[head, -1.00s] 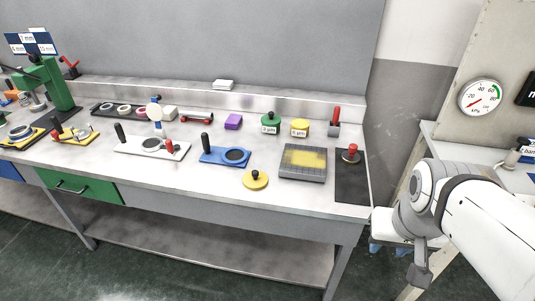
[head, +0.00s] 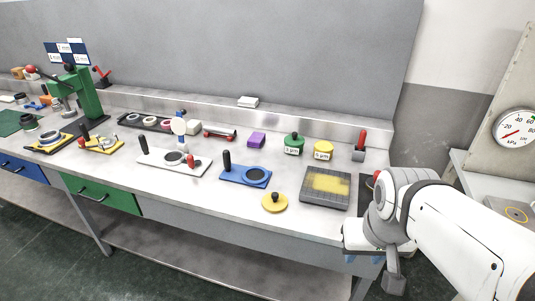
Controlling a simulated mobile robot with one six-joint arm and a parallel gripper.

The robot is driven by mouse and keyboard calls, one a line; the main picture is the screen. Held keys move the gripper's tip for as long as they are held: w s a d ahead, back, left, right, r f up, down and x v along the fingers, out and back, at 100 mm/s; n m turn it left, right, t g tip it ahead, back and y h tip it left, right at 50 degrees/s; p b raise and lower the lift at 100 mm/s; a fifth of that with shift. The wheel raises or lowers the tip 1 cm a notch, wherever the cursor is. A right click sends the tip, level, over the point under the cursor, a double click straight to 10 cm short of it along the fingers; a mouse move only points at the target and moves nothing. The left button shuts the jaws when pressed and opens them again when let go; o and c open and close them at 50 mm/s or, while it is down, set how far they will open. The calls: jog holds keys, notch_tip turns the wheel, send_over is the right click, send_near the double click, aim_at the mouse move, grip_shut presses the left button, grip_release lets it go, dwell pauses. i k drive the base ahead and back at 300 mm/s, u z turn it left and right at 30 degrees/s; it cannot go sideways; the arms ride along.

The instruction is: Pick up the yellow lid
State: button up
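The yellow lid (head: 274,202) is a flat round disc with a dark knob on top. It lies near the front edge of the workbench (head: 225,202), left of a grey tray with a yellow patch. My gripper is not clearly in view. Only my white and grey arm shows at the right, in front of the bench's right end, apart from the lid. Nothing covers the lid.
The grey tray (head: 325,199) is right of the lid, and a blue fixture (head: 245,176) with a black handle is behind it to the left. A green jar (head: 293,147) and a yellow jar (head: 323,152) stand farther back. A green drawer (head: 105,195) is below the bench top.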

aim_at(274, 202)
jog(key=u, duration=0.35)
jog(key=i, duration=0.65)
jog(key=z, duration=2.1)
jog(key=k, duration=1.4)
jog(key=u, duration=1.3)
